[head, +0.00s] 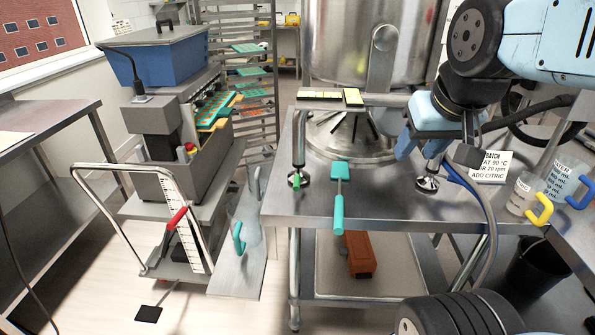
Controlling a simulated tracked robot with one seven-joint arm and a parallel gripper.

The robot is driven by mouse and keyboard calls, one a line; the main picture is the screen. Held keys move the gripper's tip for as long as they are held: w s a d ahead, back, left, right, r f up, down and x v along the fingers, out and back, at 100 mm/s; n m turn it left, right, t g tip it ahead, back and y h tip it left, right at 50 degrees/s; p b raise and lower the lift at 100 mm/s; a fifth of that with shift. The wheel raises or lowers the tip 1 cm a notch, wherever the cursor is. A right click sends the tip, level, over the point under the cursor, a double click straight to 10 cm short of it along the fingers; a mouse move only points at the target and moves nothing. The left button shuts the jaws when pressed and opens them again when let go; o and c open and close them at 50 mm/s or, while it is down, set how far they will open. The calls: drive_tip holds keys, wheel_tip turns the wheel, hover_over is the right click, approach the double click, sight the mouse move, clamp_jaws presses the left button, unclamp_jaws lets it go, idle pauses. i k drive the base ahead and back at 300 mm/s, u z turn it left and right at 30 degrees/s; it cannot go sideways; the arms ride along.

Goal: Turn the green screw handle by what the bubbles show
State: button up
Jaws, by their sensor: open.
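A small green handle (296,181) shows at the levelling foot (298,173) under the left leg of the steel vessel's stand. A bar with pale yellow level windows (325,95) runs across above that leg, with another yellow window (353,97) at its right end. The bubbles are too small to read. My gripper (436,158) hangs over the right side of the steel table, above the right levelling foot (427,184). Its jaws are open with nothing seen between them. It is well to the right of the green handle and apart from it.
The steel vessel (350,45) stands on the table (390,205). A teal tool (340,195) lies across the table's front edge. A printed card (491,167) and jugs with yellow and blue handles (540,208) are at right. The depositor (165,125) stands at left.

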sight(296, 180)
drive_tip(key=u, duration=0.05)
drive_tip(key=k, duration=1.6)
drive_tip(key=u, duration=0.3)
drive_tip(key=i, duration=1.5)
drive_tip(key=z, duration=0.05)
